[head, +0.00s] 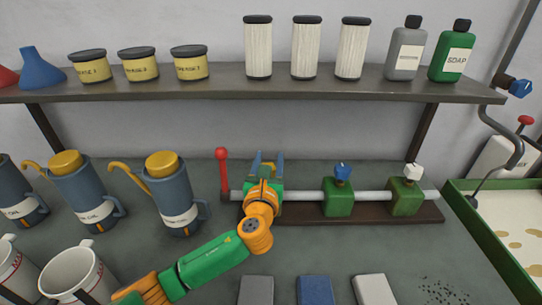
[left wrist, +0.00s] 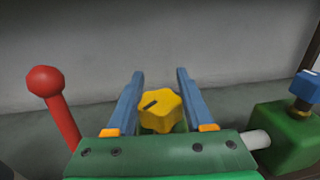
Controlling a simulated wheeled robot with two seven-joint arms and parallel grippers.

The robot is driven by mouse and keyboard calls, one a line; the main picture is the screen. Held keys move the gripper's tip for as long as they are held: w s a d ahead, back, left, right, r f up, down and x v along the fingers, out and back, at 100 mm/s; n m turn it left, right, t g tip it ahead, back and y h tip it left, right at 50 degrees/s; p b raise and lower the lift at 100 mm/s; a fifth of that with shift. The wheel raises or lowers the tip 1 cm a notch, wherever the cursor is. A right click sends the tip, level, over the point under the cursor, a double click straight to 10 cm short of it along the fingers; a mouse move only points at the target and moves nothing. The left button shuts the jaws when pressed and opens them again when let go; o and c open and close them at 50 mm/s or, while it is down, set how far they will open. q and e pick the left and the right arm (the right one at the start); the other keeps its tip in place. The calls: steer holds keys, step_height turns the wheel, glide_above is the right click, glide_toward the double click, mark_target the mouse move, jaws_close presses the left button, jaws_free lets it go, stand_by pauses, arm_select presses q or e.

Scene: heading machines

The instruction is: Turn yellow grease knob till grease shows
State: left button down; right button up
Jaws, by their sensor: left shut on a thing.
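The yellow knob (left wrist: 160,110) has a lobed, star-like edge and a dark mark on its face. It sits between the two blue fingers of my left gripper (left wrist: 160,74), which is shut on it. In the head view my left gripper (head: 268,157) is at the left part of the pipe rail and mostly hides the knob. No grease shows around the knob in either view. My right gripper is not in view.
A red-tipped lever (head: 223,170) stands just left of my gripper. Green valve blocks with a blue knob (head: 342,172) and a white knob (head: 412,172) sit on the pipe (head: 372,196) to the right. A loaded shelf (head: 230,96) runs above.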

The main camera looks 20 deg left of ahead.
arm_select(q)
steer(key=n+y, duration=0.1)
steer(key=y, duration=0.1)
steer(key=shift+a+n+g+y, duration=0.15)
steer(key=shift+n+g+y, duration=0.15)
steer(key=shift+n+y, duration=0.1)
steer(key=n+y, duration=0.1)
steer(key=g+y, duration=0.1)
steer(key=shift+s+a+f+n+y, duration=0.2)
steer(key=shift+n+y, duration=0.1)
steer(key=shift+n, duration=0.1)
steer(key=shift+a+n+g+y, duration=0.2)
steer(key=shift+n+g+y, duration=0.5)
steer(key=shift+y, duration=0.2)
steer(key=shift+s+a+n+g+y+b, duration=0.15)
steer(key=shift+n+g+y+b, duration=0.35)
steer(key=shift+n+g+y, duration=0.15)
steer(key=shift+s+a+n+g+y+b, duration=0.1)
steer(key=shift+n+g+y+b, duration=0.45)
steer(key=shift+g+y, duration=0.15)
steer(key=c, duration=0.5)
jaws_free()
steer(key=shift+o, duration=1)
steer(key=shift+w+a, duration=0.1)
steer(key=shift+a, duration=0.05)
steer(key=shift+w+a, duration=0.1)
